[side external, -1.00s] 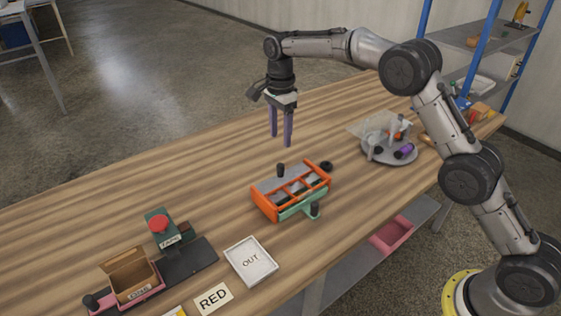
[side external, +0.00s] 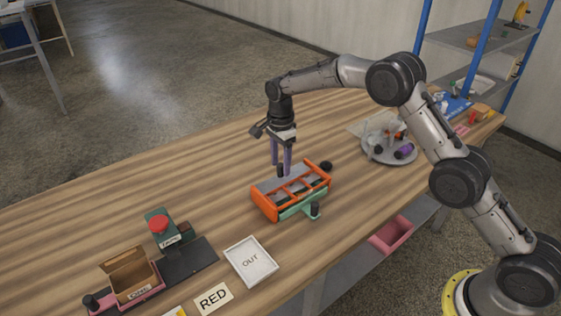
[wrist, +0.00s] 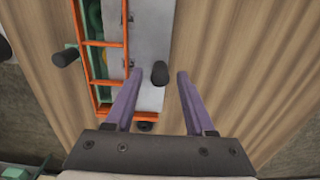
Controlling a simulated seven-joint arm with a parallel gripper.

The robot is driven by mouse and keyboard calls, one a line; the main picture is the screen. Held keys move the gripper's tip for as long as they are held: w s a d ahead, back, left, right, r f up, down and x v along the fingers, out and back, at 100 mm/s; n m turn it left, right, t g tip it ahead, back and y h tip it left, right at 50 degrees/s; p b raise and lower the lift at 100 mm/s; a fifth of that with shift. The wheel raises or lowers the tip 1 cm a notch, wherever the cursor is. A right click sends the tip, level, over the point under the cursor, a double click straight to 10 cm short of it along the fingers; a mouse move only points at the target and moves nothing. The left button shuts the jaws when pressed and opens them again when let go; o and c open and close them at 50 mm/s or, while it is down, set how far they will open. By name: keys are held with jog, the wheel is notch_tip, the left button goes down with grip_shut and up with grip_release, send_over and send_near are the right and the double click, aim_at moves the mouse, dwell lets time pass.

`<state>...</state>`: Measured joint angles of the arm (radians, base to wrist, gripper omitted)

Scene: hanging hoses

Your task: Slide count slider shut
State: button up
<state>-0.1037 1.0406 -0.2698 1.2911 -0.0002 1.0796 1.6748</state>
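An orange-framed box (side external: 265,205) with green parts sits mid-table; its frame also shows in the wrist view (wrist: 103,43). A grey sliding plate (wrist: 147,30) lies along one side of its top, leaving the framed compartments partly uncovered. An upright black knob (wrist: 159,74) stands on the plate. My gripper (side external: 281,168) points down over this knob with its purple fingers apart. In the wrist view the knob appears between the open fingertips (wrist: 158,76), without visible contact. I cannot tell exactly how far down the fingers reach beside it.
A second black knob (side external: 315,210) projects from the box's front, and a third (side external: 326,166) is at its right end. A white OUT tray (side external: 251,262), a RED card (side external: 214,299) and an open carton (side external: 131,276) lie left. A round plate of parts (side external: 390,152) stands right.

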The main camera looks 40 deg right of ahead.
grip_shut()
dwell(1.2)
